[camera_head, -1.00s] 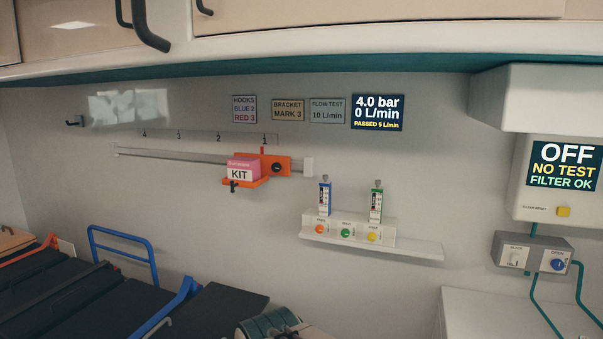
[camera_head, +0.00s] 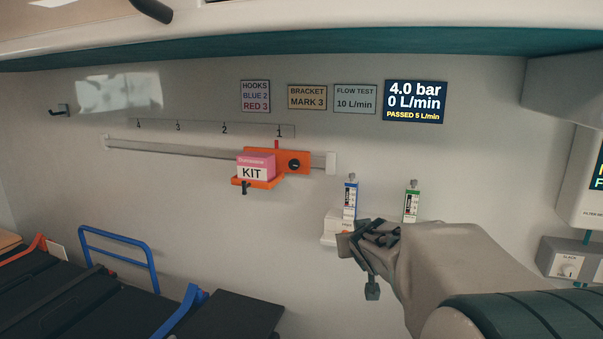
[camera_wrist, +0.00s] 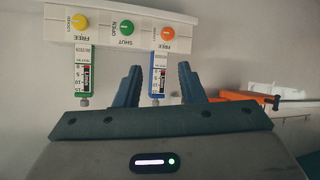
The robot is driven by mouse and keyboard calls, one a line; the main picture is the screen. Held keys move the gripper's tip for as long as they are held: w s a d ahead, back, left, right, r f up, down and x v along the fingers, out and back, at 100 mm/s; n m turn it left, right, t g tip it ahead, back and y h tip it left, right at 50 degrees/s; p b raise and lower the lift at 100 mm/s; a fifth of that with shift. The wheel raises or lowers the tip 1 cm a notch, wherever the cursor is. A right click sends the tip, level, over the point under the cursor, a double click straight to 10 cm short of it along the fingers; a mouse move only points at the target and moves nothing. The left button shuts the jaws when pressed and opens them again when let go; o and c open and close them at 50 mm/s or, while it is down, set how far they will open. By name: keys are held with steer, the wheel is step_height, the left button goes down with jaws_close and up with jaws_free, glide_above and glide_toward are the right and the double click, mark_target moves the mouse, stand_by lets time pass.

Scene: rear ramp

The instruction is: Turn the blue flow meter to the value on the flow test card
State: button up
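The blue flow meter (camera_head: 350,196) stands upright on the white wall block, left of the green flow meter (camera_head: 411,202). It also shows in the wrist view (camera_wrist: 158,74), where the scene is upside down. My gripper (camera_head: 368,238) is open; in the wrist view its fingers (camera_wrist: 160,85) stand apart on either side of the blue meter, with gaps visible. I cannot tell the depth between them. The flow test card (camera_head: 355,98) reads 10 L/min. The display (camera_head: 401,102) reads 4.0 bar, 0 L/min, PASSED 5 L/min. My arm hides most of the block in the head view.
The block (camera_wrist: 122,30) carries yellow, green and orange knobs. An orange bracket (camera_head: 308,160) with a pink KIT box (camera_head: 256,167) sits on the wall rail left of the meters. A cot with a blue rail (camera_head: 118,248) lies lower left. A cabinet overhangs above.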

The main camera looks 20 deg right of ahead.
steer(key=w+d+r+n+t+y, duration=0.1)
steer(key=w+d+r+t, duration=0.25)
steer(key=w+d, duration=0.2)
steer(key=n+t+y, duration=0.2)
steer(key=n+y, duration=0.1)
steer(key=y, duration=0.3)
glide_toward(354, 176)
steer(key=w+p, duration=0.1)
steer(key=w, duration=0.2)
steer(key=w+a, duration=0.1)
steer(key=w, duration=0.3)
steer(key=w+a+p, duration=0.1)
steer(key=w, duration=0.2)
steer(key=shift+w+f+p, duration=0.1)
steer(key=shift+w+p, duration=0.2)
steer(key=shift+w, duration=0.1)
steer(key=shift+c, duration=0.4)
jaws_close()
